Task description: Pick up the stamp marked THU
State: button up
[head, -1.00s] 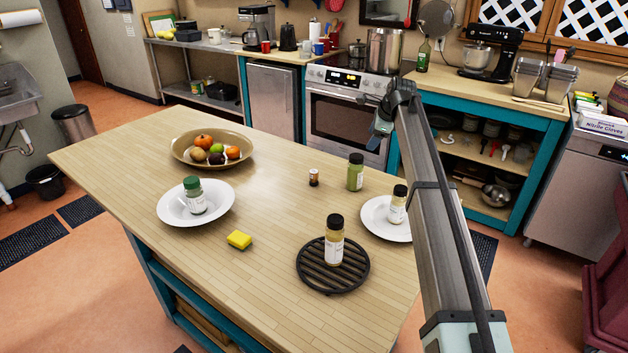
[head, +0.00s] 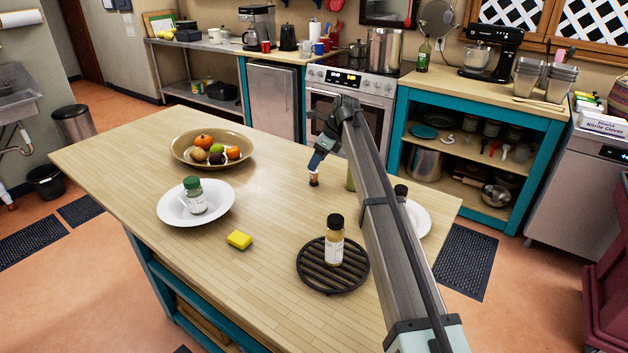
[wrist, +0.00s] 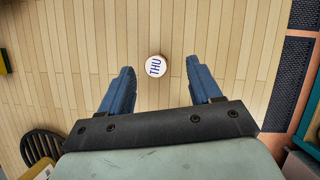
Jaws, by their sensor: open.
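The stamp marked THU is a small round piece with a white top and dark blue letters, seen from above in the wrist view (wrist: 156,67). It stands upright on the wooden island top and shows in the head view as a small brown and dark cylinder (head: 314,180). My gripper (wrist: 159,71) is open, its blue fingers spread to either side of the stamp in the picture. In the head view my gripper (head: 318,161) is just above the stamp. The fingers hold nothing.
The wood left of the stamp is clear.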

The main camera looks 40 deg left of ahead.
aim_at(312, 175)
jog(key=shift+x, duration=0.9)
jog(key=shift+s+f, duration=0.2)
jog(key=shift+f, duration=0.5)
jog(key=shift+d+x, duration=0.2)
jog(key=shift+x, duration=1.75)
jog(key=shift+s+f, duration=0.1)
jog(key=shift+c, duration=0.2)
jog(key=c, duration=1.1)
